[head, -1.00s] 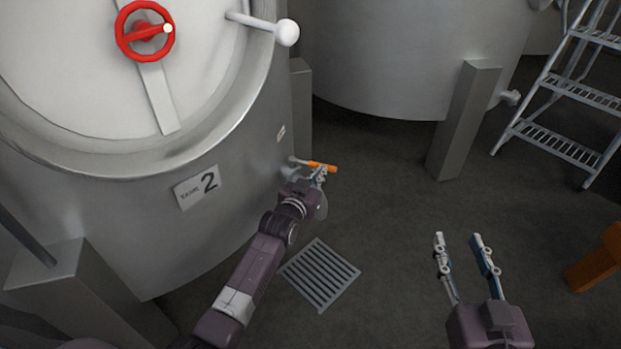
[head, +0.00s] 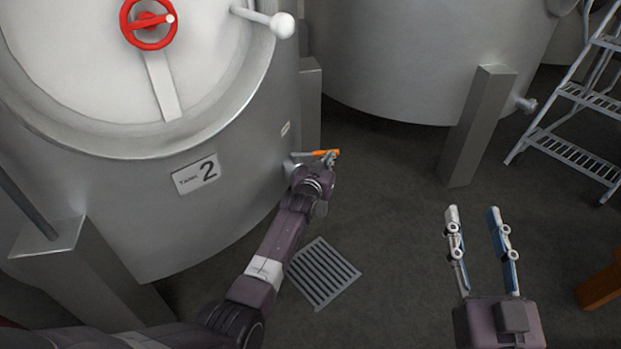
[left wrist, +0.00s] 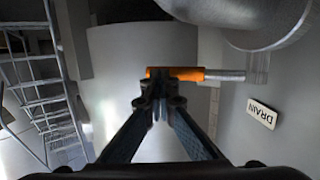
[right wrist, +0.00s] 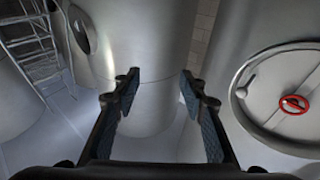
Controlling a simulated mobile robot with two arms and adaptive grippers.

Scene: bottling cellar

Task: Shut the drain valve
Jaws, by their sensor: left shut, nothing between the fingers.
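The drain valve's lever with an orange grip (head: 325,153) sticks out from the lower side of tank 2 (head: 235,205). The valve body is partly hidden by my left arm. My right gripper (head: 473,210) is open and empty over the floor.
A floor drain grate (head: 322,272) lies below my left arm. Grey posts (head: 478,125) stand by the tanks. A second tank (head: 410,60) is behind, a metal step ladder (head: 580,120) at the right, and an orange object (head: 602,287) at the right edge. Open floor lies between.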

